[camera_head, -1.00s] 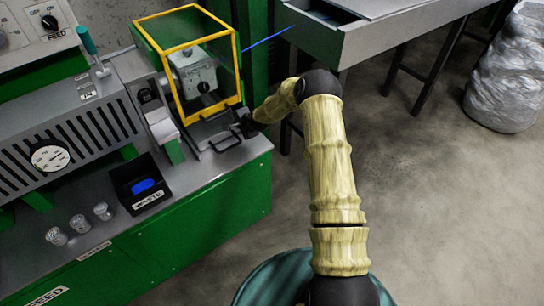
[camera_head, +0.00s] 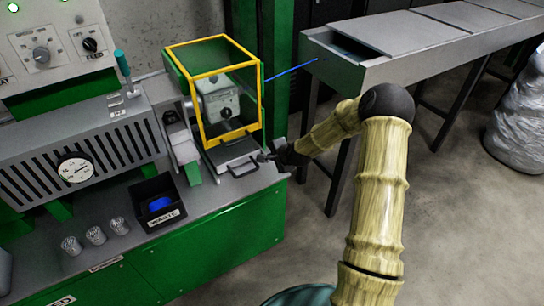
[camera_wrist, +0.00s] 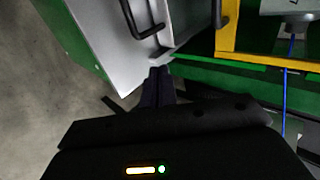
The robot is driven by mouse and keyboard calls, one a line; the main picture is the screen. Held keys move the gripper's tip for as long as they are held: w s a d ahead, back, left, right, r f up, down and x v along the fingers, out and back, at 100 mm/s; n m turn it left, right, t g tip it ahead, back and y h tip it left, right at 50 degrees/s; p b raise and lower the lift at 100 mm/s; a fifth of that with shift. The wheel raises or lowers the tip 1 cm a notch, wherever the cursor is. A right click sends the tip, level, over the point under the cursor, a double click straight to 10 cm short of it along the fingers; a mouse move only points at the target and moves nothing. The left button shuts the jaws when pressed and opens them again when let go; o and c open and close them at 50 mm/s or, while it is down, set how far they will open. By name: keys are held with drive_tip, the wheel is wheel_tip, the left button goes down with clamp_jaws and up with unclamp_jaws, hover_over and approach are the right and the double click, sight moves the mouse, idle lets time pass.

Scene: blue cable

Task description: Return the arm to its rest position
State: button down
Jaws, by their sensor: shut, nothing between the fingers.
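My arm reaches from the lower right toward the machine in the head view. My gripper (camera_head: 265,156) is by the right end of the grey bench, just right of the black handle in front of the yellow-framed guard (camera_head: 232,90). In the wrist view my gripper (camera_wrist: 159,72) shows its dark fingers together and empty, close to the metal corner of the machine. The blue cable (camera_head: 291,72) runs between the guard and the grey trough at the right. It also shows in the wrist view (camera_wrist: 284,100) at the right, apart from my fingers.
A black waste box (camera_head: 158,204) with a blue piece inside stands on the green machine's bench. Several small clear cups (camera_head: 95,236) stand left of it. A grey trough (camera_head: 385,66) on legs is behind my arm. A silver sack (camera_head: 516,130) is at far right.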

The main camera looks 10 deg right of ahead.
drive_tip(key=s+r+n+g+h, duration=0.15)
drive_tip(key=s+r+n, duration=0.35)
drive_tip(key=s, duration=0.6)
drive_tip(key=s+a+r+n+g+h, duration=0.1)
drive_tip(key=s+r+n+g, duration=0.25)
drive_tip(key=s, duration=0.65)
drive_tip(key=s+r+n+g+h, duration=0.1)
drive_tip(key=s+r+n, duration=0.5)
drive_tip(key=s, duration=0.5)
wheel_tip(320, 180, up, 14)
drive_tip(key=p, duration=1.4)
drive_tip(key=shift+s, duration=0.25)
drive_tip(key=shift+y, duration=0.25)
